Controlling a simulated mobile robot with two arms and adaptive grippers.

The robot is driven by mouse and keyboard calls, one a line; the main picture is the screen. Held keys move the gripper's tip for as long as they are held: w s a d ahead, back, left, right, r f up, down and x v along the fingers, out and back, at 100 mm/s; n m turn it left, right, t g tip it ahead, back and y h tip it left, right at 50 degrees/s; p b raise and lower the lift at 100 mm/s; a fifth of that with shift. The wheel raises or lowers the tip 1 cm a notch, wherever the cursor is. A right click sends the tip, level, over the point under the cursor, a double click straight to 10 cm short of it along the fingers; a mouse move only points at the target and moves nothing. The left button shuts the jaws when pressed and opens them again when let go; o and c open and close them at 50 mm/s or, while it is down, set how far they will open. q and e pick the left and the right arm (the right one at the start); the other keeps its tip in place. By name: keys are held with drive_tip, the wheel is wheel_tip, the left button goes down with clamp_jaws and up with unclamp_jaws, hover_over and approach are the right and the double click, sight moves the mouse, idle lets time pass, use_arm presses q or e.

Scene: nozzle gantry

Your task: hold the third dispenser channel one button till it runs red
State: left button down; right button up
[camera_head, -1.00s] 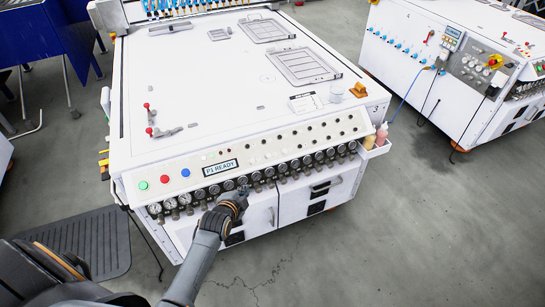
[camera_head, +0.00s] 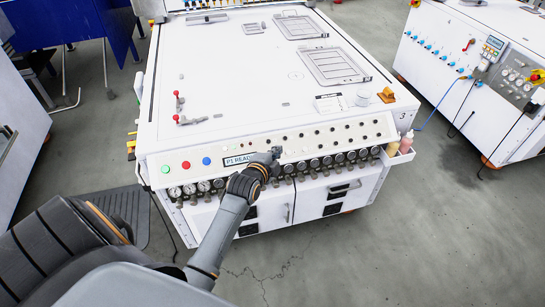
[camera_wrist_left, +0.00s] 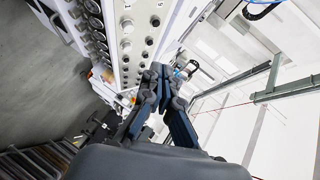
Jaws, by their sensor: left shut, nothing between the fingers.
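The white dispenser (camera_head: 240,80), marked 3 at its front right corner, stands in the middle of the head view. Its sloped front panel (camera_head: 375,128) carries rows of small dark buttons, a display reading "P1 REA..." (camera_head: 236,160) with its end covered, and green, red and blue buttons (camera_head: 206,161) at the left. My left gripper (camera_head: 276,152) is shut and empty, its tip at the panel just right of the display. In the left wrist view the closed fingers (camera_wrist_left: 158,76) point along a line of buttons (camera_wrist_left: 155,21). I cannot tell whether the tip touches a button. My right gripper is out of view.
Round gauges (camera_head: 340,158) line the panel's lower edge. Two small bottles (camera_head: 406,141) sit in a side holder at the right corner. A second white machine (camera_head: 450,50) stands to the right across open floor. A dark mat (camera_head: 125,215) lies at front left.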

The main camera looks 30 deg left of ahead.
use_arm(q)
drive_tip(key=w+a+f+b, duration=0.3)
drive_tip(key=f+b, duration=0.3)
drive_tip(key=b, duration=0.1)
drive_tip(key=shift+a+f, duration=0.3)
drive_tip(key=shift+f, duration=0.1)
drive_tip(key=shift+f, duration=0.1)
idle(1.0)
drive_tip(key=shift+w+a+f+b, duration=0.2)
drive_tip(key=shift+f+b, duration=0.05)
drive_tip(key=shift+b, duration=0.1)
